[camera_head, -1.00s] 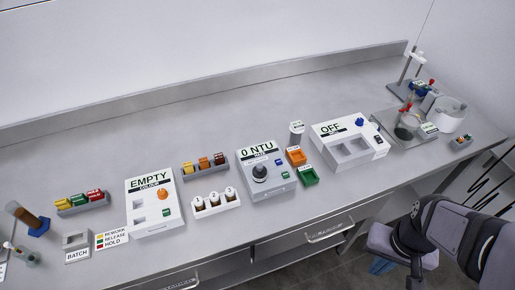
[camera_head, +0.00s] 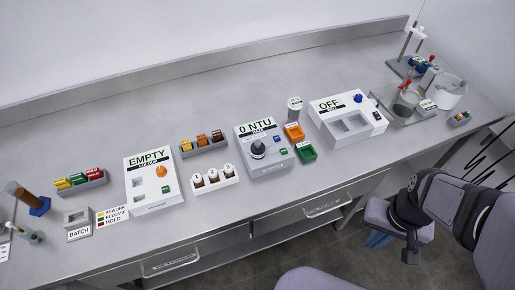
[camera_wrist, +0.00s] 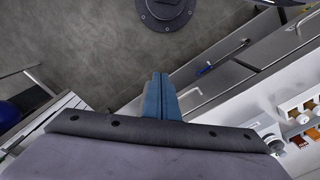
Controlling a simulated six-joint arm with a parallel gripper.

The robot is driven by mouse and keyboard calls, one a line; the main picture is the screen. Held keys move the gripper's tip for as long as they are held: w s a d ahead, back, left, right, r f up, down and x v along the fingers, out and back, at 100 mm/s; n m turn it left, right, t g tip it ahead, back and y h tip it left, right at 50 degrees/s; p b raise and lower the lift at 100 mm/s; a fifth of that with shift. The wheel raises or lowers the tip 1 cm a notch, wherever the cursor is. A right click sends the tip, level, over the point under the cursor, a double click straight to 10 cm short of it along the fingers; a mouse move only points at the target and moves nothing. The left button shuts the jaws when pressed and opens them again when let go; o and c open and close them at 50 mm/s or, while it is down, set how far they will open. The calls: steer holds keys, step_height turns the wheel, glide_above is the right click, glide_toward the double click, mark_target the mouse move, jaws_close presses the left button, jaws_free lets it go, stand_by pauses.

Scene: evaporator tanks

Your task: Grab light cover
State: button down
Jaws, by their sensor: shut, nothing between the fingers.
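No part is labelled light cover. A black round cap with a knob (camera_head: 258,150) sits upright on the grey instrument (camera_head: 267,163) marked "0 NTU"; I cannot tell for sure that it is the light cover. My gripper shows in the wrist view with its blue fingers (camera_wrist: 160,97) together and empty. In the head view its blue fingers (camera_head: 378,240) are partly hidden behind my arm, low at the right, in front of the bench and well apart from the cap.
Left of the instrument are a rack of white-capped vials (camera_head: 212,181) and the "EMPTY" colour box (camera_head: 150,190). Drawer handles (camera_head: 319,200) line the bench front.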

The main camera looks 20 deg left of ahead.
steer(key=c, duration=2.4)
jaws_free()
steer(key=shift+c, duration=0.2)
steer(key=o, duration=1.4)
steer(key=shift+c, duration=0.2)
